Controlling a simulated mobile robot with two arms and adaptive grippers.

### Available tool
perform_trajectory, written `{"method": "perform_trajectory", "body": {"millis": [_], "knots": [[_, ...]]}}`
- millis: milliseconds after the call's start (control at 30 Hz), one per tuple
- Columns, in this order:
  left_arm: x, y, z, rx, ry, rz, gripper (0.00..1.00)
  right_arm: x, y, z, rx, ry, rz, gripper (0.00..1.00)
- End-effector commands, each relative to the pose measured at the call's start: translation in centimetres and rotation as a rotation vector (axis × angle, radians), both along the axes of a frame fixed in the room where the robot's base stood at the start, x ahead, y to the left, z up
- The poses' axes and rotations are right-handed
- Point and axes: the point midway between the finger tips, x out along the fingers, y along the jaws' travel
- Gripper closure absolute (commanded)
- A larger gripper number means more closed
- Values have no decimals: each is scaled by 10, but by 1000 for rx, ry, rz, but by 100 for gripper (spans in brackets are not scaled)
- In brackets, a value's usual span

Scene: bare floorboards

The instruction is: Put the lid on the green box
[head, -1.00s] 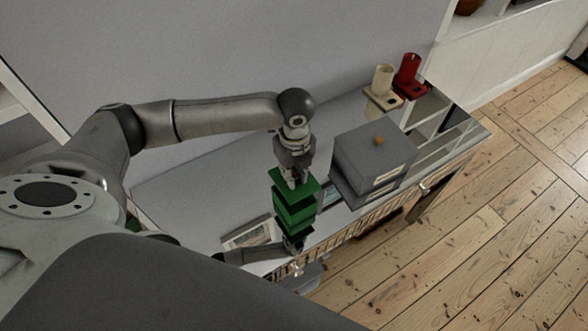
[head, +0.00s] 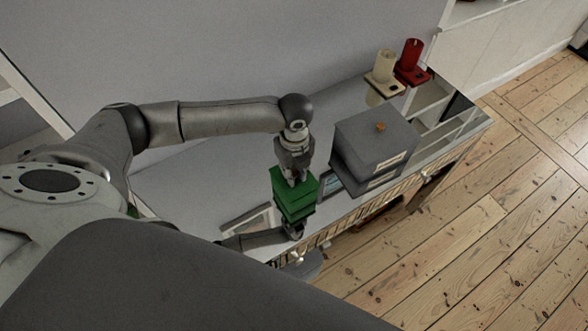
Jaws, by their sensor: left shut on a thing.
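The green lid (head: 291,181) is under my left gripper (head: 292,178), which points down from above and is shut on it. The green box (head: 298,209) is directly below the lid, over the front part of the cabinet top. Lid and box look stacked, with little or no gap between them; I cannot tell whether the lid is fully seated. My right gripper (head: 294,229) is at the lower near side of the box. Its fingers are small and partly hidden, so its grip is unclear.
A grey box (head: 375,140) with an orange knob stands on the cabinet top (head: 190,195), right of the green box. A framed picture (head: 248,222) lies to the left. Floorboards are clear at right.

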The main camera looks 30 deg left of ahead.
Motion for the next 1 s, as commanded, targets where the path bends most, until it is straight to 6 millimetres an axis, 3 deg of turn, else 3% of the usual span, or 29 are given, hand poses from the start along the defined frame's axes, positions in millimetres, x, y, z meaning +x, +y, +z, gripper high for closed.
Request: {"method": "perform_trajectory", "body": {"millis": [1000], "knots": [[0, 0, -1, 0, 0, 0, 100, 0, 4, 8, 4, 0, 0, 34]]}}
